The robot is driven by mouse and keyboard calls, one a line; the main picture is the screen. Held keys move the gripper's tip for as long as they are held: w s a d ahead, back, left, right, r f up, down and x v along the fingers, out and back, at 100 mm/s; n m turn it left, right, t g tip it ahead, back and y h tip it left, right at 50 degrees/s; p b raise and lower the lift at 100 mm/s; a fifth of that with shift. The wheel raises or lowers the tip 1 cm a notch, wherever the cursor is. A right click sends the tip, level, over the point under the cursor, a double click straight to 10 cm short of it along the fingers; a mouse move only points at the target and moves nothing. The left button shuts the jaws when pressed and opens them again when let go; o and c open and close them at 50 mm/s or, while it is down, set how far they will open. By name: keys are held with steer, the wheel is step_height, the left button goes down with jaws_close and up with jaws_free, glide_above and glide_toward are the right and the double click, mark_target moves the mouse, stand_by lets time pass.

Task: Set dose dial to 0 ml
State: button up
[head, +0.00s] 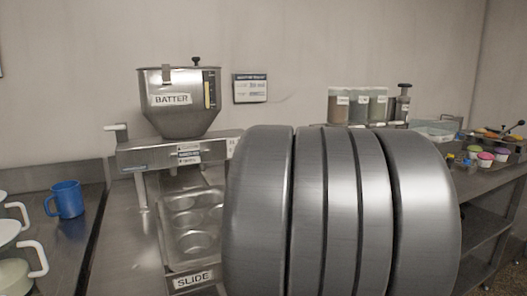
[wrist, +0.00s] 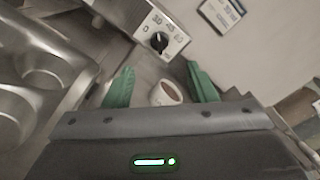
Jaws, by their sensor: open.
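The dose dial (wrist: 158,41) is a round black knob on a pale plate with printed numbers, on the end face of the metal dispenser. I read about 30, 45 and 60 above it; its exact setting is too small to tell. My gripper (wrist: 161,78) shows two green fingers spread apart, open and empty, below the dial in the wrist view and not touching it. In the head view the dispenser beam (head: 150,150) stands under the batter hopper (head: 180,103); my large grey arm hides its right end, the dial and my gripper.
A metal muffin tin (head: 183,221) lies under the dispenser. A wall sign (head: 250,88) hangs behind. A blue mug (head: 66,199) stands left; clear jars (head: 357,106) stand at the back right.

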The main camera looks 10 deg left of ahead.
steer(key=x, duration=1.1)
steer(key=shift+a, duration=0.2)
steer(key=shift+w, duration=0.1)
steer(key=c, duration=0.9)
